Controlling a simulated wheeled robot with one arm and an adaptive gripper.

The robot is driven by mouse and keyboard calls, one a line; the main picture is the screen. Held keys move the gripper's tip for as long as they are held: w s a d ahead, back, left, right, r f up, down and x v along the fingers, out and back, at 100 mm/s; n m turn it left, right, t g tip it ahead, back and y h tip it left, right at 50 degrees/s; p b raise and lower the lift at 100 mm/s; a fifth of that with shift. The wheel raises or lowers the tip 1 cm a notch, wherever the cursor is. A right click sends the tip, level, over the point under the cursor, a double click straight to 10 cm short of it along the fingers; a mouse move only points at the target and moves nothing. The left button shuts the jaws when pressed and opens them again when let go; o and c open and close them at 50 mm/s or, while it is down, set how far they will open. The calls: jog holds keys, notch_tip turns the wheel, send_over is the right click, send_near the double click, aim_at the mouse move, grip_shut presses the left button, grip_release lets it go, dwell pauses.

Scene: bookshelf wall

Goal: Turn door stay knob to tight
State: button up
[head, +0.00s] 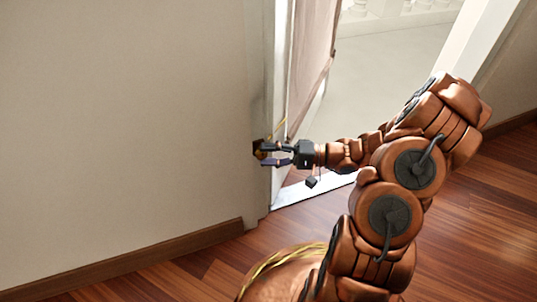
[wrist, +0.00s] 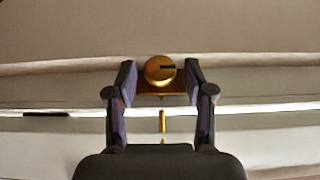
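The door stay knob (wrist: 160,70) is a round brass knob with a dark slot mark pointing to the right in the wrist view. It sits on a brass mount (wrist: 178,99), with a thin brass rod (wrist: 162,122) below it in the picture. My gripper (wrist: 160,80) has its two fingers apart, one on each side of the knob, with gaps showing at both sides. In the head view my gripper (head: 266,153) reaches left to the door frame's edge. The knob (head: 259,149) shows there only as a small dark and brass patch, partly hidden by the fingers.
A doorway with a white frame (head: 281,75) stands right of the plain wall (head: 120,110). A pale curtain-like panel (head: 312,50) hangs in the opening. A bright threshold (head: 305,191) crosses the wooden floor (head: 480,215). A white balustrade shows outside.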

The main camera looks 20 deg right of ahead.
jog(key=c, duration=0.8)
jog(key=shift+a, duration=0.1)
grip_shut()
jog(key=shift+f+y, duration=0.15)
jog(key=shift+y, duration=0.15)
jog(key=m+t+y+b, duration=0.1)
jog(key=m+t+y, duration=0.1)
jog(key=f+m+t+y+b, duration=0.1)
jog(key=m+t+y+b, duration=0.1)
jog(key=shift+a+y, duration=0.1)
jog(key=shift+y, duration=0.2)
jog(key=shift+t, duration=0.5)
